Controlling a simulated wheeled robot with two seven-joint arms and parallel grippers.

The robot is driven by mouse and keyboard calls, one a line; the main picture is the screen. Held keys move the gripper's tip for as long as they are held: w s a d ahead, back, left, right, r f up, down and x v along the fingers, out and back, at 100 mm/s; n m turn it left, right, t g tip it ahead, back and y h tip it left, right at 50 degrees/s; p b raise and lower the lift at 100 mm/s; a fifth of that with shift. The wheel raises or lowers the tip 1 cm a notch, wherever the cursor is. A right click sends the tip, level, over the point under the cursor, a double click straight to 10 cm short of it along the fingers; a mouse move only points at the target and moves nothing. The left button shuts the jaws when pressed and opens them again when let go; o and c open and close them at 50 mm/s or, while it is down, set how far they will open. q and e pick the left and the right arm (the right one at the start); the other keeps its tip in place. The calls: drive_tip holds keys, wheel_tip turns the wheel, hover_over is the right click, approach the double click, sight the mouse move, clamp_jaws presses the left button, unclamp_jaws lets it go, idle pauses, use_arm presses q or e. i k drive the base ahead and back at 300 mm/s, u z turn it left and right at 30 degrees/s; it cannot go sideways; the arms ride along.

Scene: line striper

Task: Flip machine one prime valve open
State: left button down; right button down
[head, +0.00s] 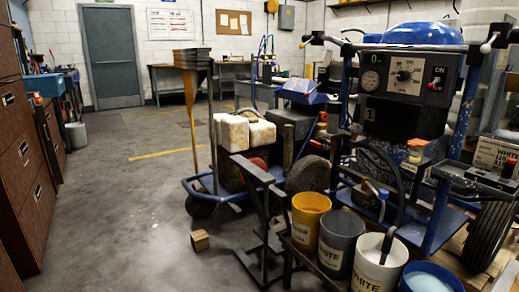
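Machine one (405,115), marked with a "1", stands at the right on a blue wheeled frame. Its black control panel (408,78) has a pressure gauge, a dial, a display reading 0 and a switch marked ON. Below the panel, a small blue lever-like part (383,194) sits on a metal fitting, and an orange-red part (417,143) shows higher up. I cannot tell which part is the prime valve or how it is set. Hoses and frame bars partly hide this lower area. Neither of my grippers is in view.
Yellow (306,222), grey (340,243) and white (377,264) buckets and a blue one (430,279) stand before the machine. A dark metal stand (262,225) and a wooden block (200,240) are left of them. Another wheeled cart (215,190) stands behind. The left-centre floor is clear.

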sight(320, 145)
drive_tip(key=u, duration=0.3)
drive_tip(key=k, duration=0.65)
drive_tip(key=u, duration=0.3)
drive_tip(key=i, duration=1.45)
drive_tip(key=z, duration=1.2)
drive_tip(key=i, duration=0.95)
drive_tip(key=z, duration=0.85)
